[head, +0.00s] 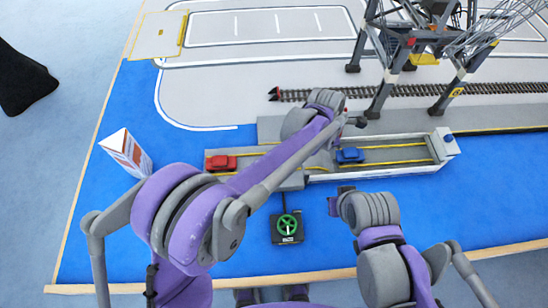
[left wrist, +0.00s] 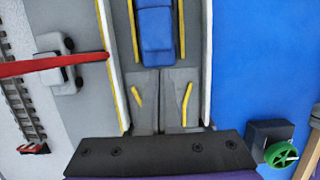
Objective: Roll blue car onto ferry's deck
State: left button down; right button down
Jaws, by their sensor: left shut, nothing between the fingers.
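The blue car (head: 350,155) stands on the grey deck of the ferry (head: 400,157), between yellow lane lines. In the left wrist view the blue car (left wrist: 157,30) is at the top centre, beyond two grey ramp flaps (left wrist: 145,88). My left gripper (left wrist: 160,152) shows as a dark bar across the bottom of that view, shut and empty, apart from the car. In the head view its fingertips are hidden by my left forearm, which also covers the ramp. My right gripper (head: 336,202) is low beside the ferry; its fingers are too small to read.
A red car (head: 220,163) stands on the lane at left. A green handwheel (head: 287,225) sits on a dark box in front. A red barrier arm (left wrist: 50,64) reaches to the lane's edge.

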aim_at(359, 153)
pick_arm(q)
jog(key=shift+d, duration=4.85)
pick_arm(e)
jog(key=shift+r, duration=0.2)
pick_arm(q)
jog(key=shift+a, duration=0.15)
